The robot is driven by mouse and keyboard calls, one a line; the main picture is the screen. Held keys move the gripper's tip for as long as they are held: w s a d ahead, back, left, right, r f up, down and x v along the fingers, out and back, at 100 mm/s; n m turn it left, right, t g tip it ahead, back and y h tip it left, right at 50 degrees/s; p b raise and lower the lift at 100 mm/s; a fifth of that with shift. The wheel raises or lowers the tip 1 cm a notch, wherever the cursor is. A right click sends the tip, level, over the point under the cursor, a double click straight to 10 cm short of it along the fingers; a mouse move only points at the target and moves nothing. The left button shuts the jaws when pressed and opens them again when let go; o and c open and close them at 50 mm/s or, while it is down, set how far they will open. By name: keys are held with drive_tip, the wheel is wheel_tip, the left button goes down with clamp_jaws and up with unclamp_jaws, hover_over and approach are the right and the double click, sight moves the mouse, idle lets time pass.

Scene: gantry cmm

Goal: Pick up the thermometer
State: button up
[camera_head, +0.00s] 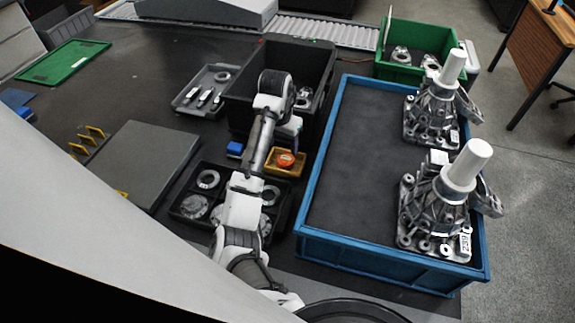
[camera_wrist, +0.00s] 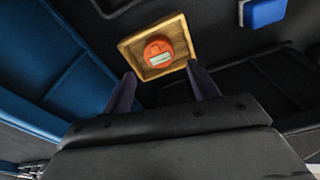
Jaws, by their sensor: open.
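The thermometer (camera_wrist: 158,53) is a round orange device with a small pale display. It sits inside a shallow wooden tray (camera_wrist: 180,27). In the head view the thermometer (camera_head: 286,160) also shows as a small orange disc in the wooden tray (camera_head: 283,173), just left of the blue crate. My gripper (camera_wrist: 162,85) is open and empty in the wrist view. Its two fingers point toward the tray, with the thermometer ahead of and between them, apart from both. In the head view the gripper (camera_head: 292,124) is near the tray and partly hard to make out.
A blue crate (camera_head: 312,190) with two metal housings stands to the right. A black bin (camera_head: 240,85) is behind the tray. A black divided tray (camera_head: 180,212) with metal rings lies to the left. A blue block (camera_wrist: 264,12) is near the wooden tray.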

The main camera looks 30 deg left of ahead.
sight(286, 159)
drive_tip(key=shift+w+f+b, duration=0.15)
drive_tip(key=shift+f+b, duration=0.15)
drive_tip(key=shift+f, duration=0.45)
drive_tip(key=shift+w+f+b, duration=0.15)
drive_tip(key=shift+f+b, duration=0.1)
drive_tip(key=shift+f, duration=0.45)
drive_tip(key=shift+w+d+f, duration=0.1)
drive_tip(key=shift+w+f, duration=0.1)
drive_tip(key=shift+f, duration=0.9)
drive_tip(key=shift+w+f, duration=0.15)
drive_tip(key=shift+f, duration=0.9)
drive_tip(key=c, duration=0.8)
